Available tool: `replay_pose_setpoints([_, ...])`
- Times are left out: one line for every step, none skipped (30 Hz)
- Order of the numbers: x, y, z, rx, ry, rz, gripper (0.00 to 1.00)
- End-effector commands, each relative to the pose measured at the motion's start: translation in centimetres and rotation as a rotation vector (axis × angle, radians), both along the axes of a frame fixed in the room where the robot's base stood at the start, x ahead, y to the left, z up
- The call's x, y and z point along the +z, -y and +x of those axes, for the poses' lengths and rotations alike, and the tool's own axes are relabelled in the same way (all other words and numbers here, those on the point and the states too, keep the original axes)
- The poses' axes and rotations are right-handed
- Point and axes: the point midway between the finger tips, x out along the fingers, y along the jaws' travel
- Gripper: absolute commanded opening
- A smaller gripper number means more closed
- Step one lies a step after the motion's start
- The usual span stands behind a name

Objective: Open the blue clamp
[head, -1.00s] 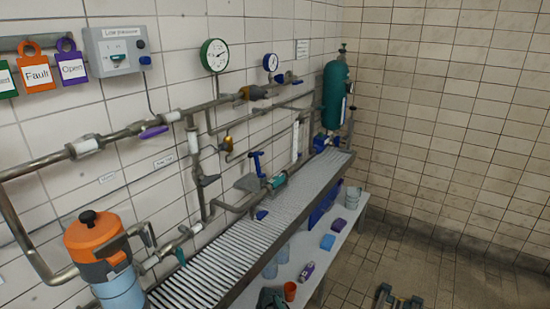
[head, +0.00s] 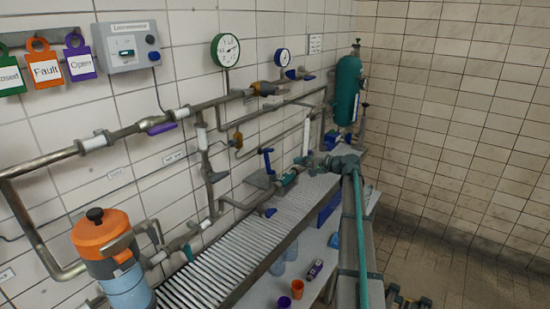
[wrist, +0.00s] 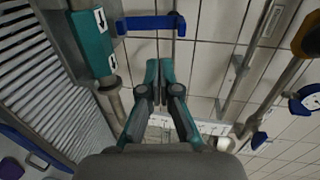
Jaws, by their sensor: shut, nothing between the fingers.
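A blue T-shaped clamp handle (head: 267,161) stands upright beside the pipe above the slatted bench in the head view. A blue bar with bent ends, which looks like the same clamp (wrist: 150,24), crosses the top of the wrist view. Next to it is a teal pipe fitting (wrist: 92,45) with white arrow labels; it also shows in the head view (head: 288,179). My gripper (head: 303,161) is to the right of the blue handle in the head view, apart from it. In the wrist view my gripper's fingers (wrist: 159,66) are together and empty, below the blue bar.
The slatted bench (head: 235,262) lies below. A teal tank (head: 348,90) stands behind my arm. An orange-topped vessel (head: 103,238) is at the front left.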

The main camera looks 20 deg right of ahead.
Motion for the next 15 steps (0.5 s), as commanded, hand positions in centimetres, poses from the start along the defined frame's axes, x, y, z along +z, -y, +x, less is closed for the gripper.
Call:
replay_pose_setpoints([0.5,0.1,0.4,-0.001,0.010,0.014,0.00])
replay_pose_setpoints([0.7,0.1,0.5,-0.002,0.013,0.019,0.00])
replay_pose_setpoints([0.8,0.0,0.7,-0.001,0.016,0.023,0.00])
replay_pose_setpoints([0.8,-0.1,0.8,-0.001,0.017,0.025,0.00])
replay_pose_setpoints([0.8,-0.3,1.1,-0.001,0.016,0.026,0.00])
replay_pose_setpoints([0.7,-0.5,1.4,-0.001,0.015,0.025,0.00])
replay_pose_setpoints([0.6,-0.7,1.7,-0.001,0.015,0.025,0.00])
replay_pose_setpoints([0.6,-0.9,2.1,-0.001,0.015,0.025,0.00])
replay_pose_setpoints([0.5,-1.2,2.6,-0.001,0.015,0.025,0.00])
replay_pose_setpoints([0.4,-1.4,3.0,0.000,0.014,0.025,0.00])
replay_pose_setpoints([0.4,-1.7,3.5,0.000,0.014,0.025,0.00])
replay_pose_setpoints([0.3,-2.1,4.2,0.001,0.015,0.024,0.00])
replay_pose_setpoints([0.2,-2.4,4.7,0.001,0.015,0.024,0.00])
replay_pose_setpoints([0.0,-2.6,5.2,0.001,0.014,0.024,0.00])
replay_pose_setpoints([-0.1,-3.0,5.9,0.001,0.014,0.024,0.00])
